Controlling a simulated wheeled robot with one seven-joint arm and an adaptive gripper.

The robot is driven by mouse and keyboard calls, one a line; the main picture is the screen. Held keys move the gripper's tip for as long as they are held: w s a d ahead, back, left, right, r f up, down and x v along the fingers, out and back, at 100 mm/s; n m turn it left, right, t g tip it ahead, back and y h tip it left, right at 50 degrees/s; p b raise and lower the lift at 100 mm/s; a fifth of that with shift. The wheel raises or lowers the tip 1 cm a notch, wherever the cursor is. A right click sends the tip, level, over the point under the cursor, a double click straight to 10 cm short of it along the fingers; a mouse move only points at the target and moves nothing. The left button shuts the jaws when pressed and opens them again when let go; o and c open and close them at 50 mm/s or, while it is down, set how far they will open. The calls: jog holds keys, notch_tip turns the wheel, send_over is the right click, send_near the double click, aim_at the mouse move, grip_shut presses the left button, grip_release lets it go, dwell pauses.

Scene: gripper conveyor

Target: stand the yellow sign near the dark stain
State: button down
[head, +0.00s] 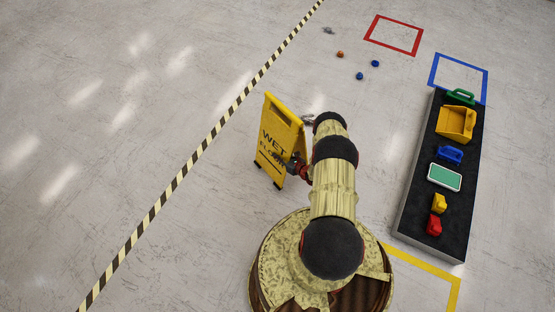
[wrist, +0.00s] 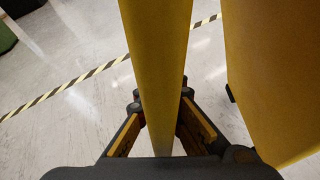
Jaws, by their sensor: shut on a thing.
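The yellow sign (head: 274,142) reads "WET FLOOR" and is upright, left of my arm in the head view. My gripper (head: 297,167) is at its right side. In the wrist view my gripper (wrist: 160,108) is shut on one yellow panel of the sign (wrist: 158,60), with a finger on each side. A second yellow panel (wrist: 270,75) shows at the right, apart from the first. I cannot tell whether the sign's feet touch the floor. A small dark grey patch (head: 328,30) lies far back; I cannot tell whether it is the stain.
A striped line (head: 190,161) crosses the floor left of the sign. Small orange (head: 340,54) and blue (head: 375,63) pieces lie toward the back. A dark conveyor (head: 416,206) with several objects stands at the right. Red (head: 419,42) and blue (head: 433,70) outlines mark the floor behind.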

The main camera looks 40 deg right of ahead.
notch_tip(320, 180, down, 3)
jog(key=shift+w+f+b, duration=0.1)
jog(key=shift+f+b, duration=0.05)
jog(key=shift+b, duration=0.45)
jog(key=c, duration=2.4)
grip_release()
jog(key=shift+a+f, duration=0.1)
jog(key=shift+f, duration=0.05)
jog(key=o, duration=0.4)
jog(key=shift+o, duration=0.4)
